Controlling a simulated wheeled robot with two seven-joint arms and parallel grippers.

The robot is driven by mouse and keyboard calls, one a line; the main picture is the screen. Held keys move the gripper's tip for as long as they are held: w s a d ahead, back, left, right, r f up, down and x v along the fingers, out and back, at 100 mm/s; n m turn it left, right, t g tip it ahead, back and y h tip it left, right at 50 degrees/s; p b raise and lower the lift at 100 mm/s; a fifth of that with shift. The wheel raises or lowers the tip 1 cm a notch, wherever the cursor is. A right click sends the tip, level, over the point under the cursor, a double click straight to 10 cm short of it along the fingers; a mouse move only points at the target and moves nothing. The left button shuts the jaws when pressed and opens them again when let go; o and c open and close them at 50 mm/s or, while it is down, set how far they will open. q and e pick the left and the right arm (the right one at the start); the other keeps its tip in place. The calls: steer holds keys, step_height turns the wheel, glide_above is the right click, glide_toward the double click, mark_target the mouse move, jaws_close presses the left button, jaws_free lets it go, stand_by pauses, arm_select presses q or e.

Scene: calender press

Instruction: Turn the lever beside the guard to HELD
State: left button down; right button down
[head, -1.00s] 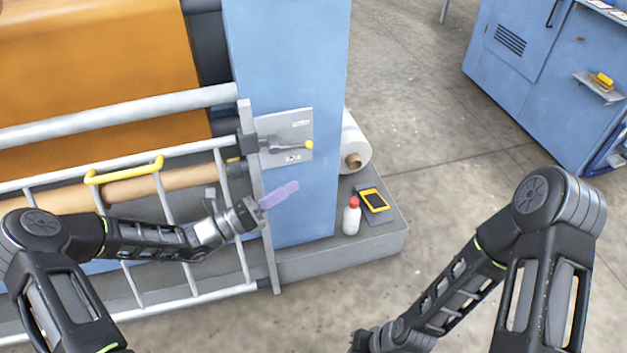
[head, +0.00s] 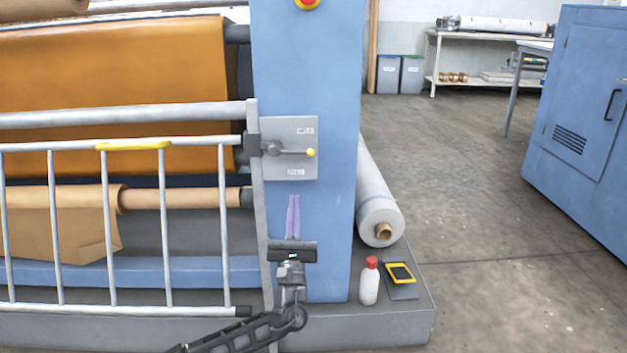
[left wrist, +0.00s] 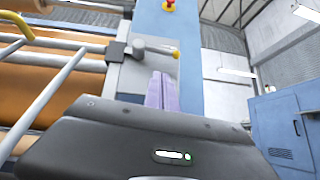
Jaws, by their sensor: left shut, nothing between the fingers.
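The lever (head: 290,152) is a grey bar with a yellow knob at its right end. It lies about level on a grey plate (head: 304,168) on the blue machine column, with one small label above it and one below, too small to read surely. The guard (head: 165,225) is a grey barred gate with a yellow handle, just left of the plate. My left gripper (head: 293,197) is shut and empty, its purple fingers pointing up just below the plate, apart from the lever. In the left wrist view, the lever (left wrist: 152,49) shows beyond the fingertips (left wrist: 161,75). My right gripper is out of view.
A red button (head: 307,4) sits higher on the column. Open floor lies to the right.

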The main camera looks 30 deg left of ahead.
mark_target(298, 153)
arm_select(q)
steer(key=shift+w+r, duration=0.1)
steer(key=shift+r, duration=0.05)
steer(key=b+x, duration=0.3)
steer(key=x, duration=0.6)
steer(key=shift+w+r, duration=0.2)
steer(key=shift+r, duration=0.1)
steer(key=n+p, duration=0.1)
steer(key=r+n+g+y+p, duration=0.1)
steer(key=p, duration=0.1)
steer(key=y+p, duration=0.1)
steer(key=shift+d+r+n+p, duration=0.25)
steer(key=shift+r+n+p, duration=0.05)
steer(key=shift+r+n, duration=0.1)
steer(key=shift+f+n+g+y, duration=0.15)
steer(key=shift+n+g+y, duration=0.15)
steer(key=shift+g+y, duration=0.1)
